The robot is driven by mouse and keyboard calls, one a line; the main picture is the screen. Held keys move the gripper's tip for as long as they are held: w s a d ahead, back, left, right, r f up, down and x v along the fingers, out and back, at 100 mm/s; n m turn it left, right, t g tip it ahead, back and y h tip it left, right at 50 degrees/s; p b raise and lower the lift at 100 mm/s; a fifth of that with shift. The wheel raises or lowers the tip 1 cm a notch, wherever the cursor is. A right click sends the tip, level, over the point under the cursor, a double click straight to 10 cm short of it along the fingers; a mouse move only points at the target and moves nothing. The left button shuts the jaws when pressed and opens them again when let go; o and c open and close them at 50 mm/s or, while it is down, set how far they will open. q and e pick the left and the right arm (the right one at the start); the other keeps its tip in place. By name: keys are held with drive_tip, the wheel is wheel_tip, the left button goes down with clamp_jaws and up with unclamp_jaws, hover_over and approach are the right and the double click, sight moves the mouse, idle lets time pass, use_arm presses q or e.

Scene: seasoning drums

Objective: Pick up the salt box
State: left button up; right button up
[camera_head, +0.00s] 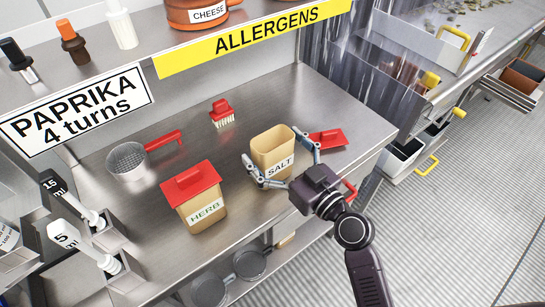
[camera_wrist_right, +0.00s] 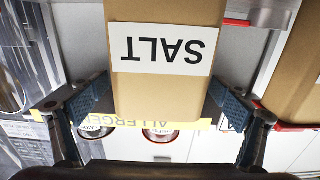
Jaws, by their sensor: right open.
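The salt box (camera_head: 272,148) is a tan box with a SALT label and an open top. It stands on the steel counter (camera_head: 240,225). A red lid (camera_head: 328,139) lies on the counter just right of it. My right gripper (camera_head: 284,166) is open, with one finger on each side of the box. In the right wrist view the salt box (camera_wrist_right: 165,75) sits between the two blue finger pads, with small gaps apparent; I cannot tell if either touches. My left gripper is not in view.
A herb box (camera_head: 200,205) with a red lid stands left of the salt box. A sieve (camera_head: 128,160) with a red handle and a red brush (camera_head: 222,114) are behind. A shelf with an ALLERGENS label (camera_head: 256,38) runs above. Measuring scoops (camera_head: 75,205) stand at the left.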

drive_tip(key=shift+c, duration=0.5)
drive_tip(key=c, duration=2)
drive_tip(key=shift+r, duration=0.1)
drive_tip(key=shift+c, duration=0.5)
drive_tip(key=shift+r, duration=0.1)
